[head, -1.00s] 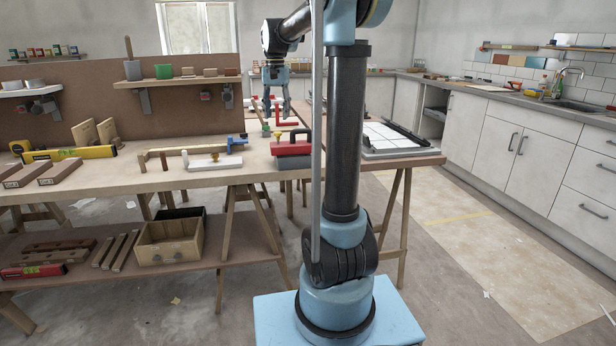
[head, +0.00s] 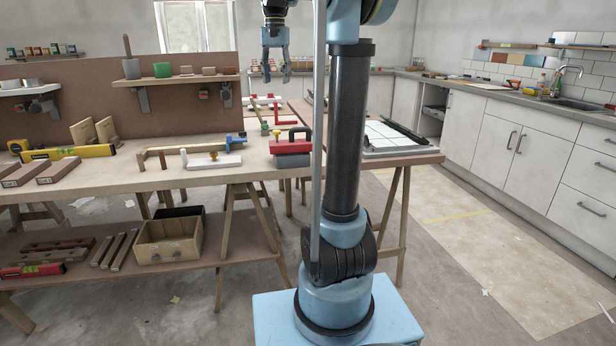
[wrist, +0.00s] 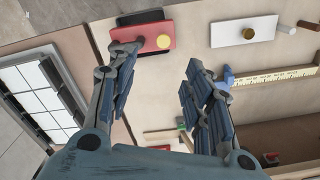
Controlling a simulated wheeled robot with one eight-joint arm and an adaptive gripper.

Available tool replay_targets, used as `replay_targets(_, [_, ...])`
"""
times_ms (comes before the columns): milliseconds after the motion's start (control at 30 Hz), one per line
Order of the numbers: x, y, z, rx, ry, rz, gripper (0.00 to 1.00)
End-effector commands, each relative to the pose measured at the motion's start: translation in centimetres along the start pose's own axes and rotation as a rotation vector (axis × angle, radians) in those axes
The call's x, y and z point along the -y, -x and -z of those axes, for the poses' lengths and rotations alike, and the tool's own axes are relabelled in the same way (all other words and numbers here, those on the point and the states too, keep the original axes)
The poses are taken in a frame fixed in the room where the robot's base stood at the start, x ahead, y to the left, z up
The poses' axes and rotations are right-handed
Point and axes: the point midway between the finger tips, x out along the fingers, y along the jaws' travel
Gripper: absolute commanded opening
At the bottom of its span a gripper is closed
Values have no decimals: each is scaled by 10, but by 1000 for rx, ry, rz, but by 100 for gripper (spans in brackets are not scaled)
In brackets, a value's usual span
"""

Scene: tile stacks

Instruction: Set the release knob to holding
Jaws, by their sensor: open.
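A red block with a black handle (head: 293,133) stands at the right end of the workbench, and a small brass knob (head: 277,134) sits on it. In the wrist view the red block (wrist: 130,38) is at top centre with its brass knob (wrist: 164,41). A white block (head: 205,163) to its left also bears a brass knob (head: 213,155); it shows in the wrist view (wrist: 225,33) too. I cannot tell any knob's setting. My gripper (head: 277,76) is open and empty, raised above the benches; its fingers (wrist: 160,62) also show in the wrist view.
A white tiled board (head: 385,138) is on the bench to the right. Air around my gripper looks clear.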

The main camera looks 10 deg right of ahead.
Motion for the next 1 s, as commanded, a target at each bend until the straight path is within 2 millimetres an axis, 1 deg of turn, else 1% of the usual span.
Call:
replay_targets(467, [-38,-36,-49,-27,67,13,46])
replay_targets(1000, [-77,-88,-105,-59,145,24,46])
